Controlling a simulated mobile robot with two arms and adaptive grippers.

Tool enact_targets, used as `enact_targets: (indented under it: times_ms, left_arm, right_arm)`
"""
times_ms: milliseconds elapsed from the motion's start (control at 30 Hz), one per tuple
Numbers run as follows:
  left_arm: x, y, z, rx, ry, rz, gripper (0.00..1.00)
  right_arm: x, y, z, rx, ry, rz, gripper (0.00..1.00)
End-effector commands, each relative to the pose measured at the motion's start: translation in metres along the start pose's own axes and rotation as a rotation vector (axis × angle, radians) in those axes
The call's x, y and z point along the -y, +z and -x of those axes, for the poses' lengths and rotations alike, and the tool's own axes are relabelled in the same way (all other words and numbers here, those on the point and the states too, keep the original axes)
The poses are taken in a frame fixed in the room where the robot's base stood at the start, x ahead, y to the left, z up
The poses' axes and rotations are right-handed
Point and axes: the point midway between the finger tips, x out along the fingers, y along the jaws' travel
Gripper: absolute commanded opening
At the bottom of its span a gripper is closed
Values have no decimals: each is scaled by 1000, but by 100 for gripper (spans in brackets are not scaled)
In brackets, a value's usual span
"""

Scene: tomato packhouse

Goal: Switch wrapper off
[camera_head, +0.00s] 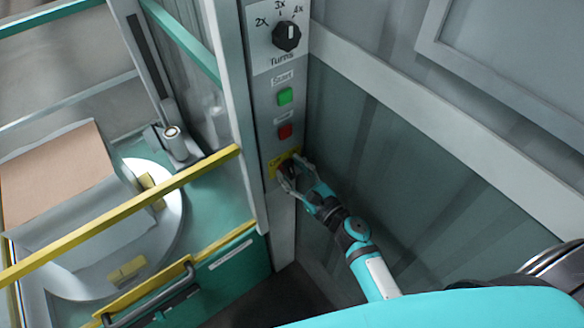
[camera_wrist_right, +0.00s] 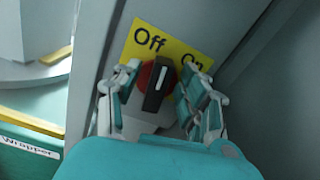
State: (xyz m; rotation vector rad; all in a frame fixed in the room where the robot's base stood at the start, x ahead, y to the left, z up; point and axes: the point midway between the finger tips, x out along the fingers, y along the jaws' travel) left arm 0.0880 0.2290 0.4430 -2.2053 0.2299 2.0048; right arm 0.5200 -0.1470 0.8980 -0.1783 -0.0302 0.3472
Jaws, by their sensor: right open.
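The wrapper's rotary switch (camera_wrist_right: 157,85) has a red round base and a black handle with a white line. It sits on a yellow plate (camera_wrist_right: 180,42) marked Off and On; the plate also shows low on the control column in the head view (camera_head: 273,165). The white line points roughly up in the wrist view, nearer to Off than to On. My right gripper (camera_head: 291,177) is open, its fingers on both sides of the switch in the wrist view (camera_wrist_right: 162,88). I cannot tell whether they touch it. My left gripper is out of view.
Above the switch are a red button (camera_head: 285,131), a green Start button (camera_head: 285,96) and a black Turns dial (camera_head: 286,36). A yellow bar (camera_head: 120,212) crosses in front of the wrapper turntable (camera_head: 172,225), which carries a wrapped load. A grey-green wall (camera_head: 420,170) is at right.

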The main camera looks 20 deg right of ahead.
Motion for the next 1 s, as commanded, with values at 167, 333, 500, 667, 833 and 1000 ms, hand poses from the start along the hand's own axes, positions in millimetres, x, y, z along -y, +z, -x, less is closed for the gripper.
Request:
enact_targets:
  times_ms: [167,333,500,667,833,1000]
  left_arm:
    - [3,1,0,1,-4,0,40]
    - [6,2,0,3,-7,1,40]
    - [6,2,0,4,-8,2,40]
    - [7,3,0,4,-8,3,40]
    - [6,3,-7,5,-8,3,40]
    - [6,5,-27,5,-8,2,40]
  right_arm:
    - [0,0,-2,0,0,0,42]
    - [0,0,-2,0,0,0,36]
    - [0,0,-2,0,0,1,14]
    - [0,0,-2,0,0,0,0]
    - [-1,-3,-2,1,1,43,0]
    - [-4,-5,-2,2,0,240,0]
